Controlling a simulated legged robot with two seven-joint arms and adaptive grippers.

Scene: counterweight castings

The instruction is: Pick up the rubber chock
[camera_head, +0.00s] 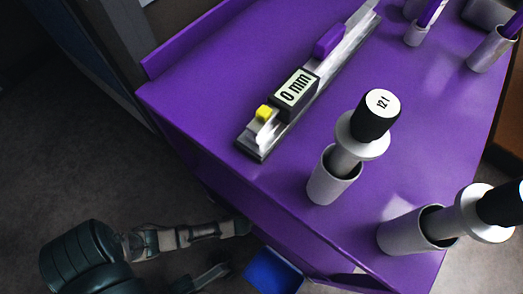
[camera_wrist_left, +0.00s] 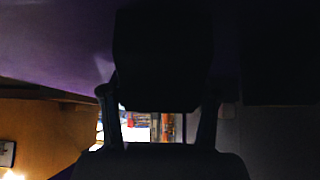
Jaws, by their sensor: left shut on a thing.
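In the left wrist view a dark, block-like thing, seemingly the rubber chock (camera_wrist_left: 162,55), sits between the fingers of my left gripper (camera_wrist_left: 160,95). The gripper is shut on it. The view is very dark, so the thing's surface and exact shape cannot be made out. In the head view my left gripper (camera_head: 232,250) is at the bottom, beside the near side of the purple cart. I cannot make out the held thing there. My right gripper is in neither view.
The purple cart top (camera_head: 225,75) holds a digital caliper reading 0 mm (camera_head: 296,90), a black-capped plunger in a grey cup (camera_head: 335,178), another plunger in a cup (camera_head: 405,232) and more cups at the far right. A blue panel or bin (camera_head: 272,272) is below the cart's edge.

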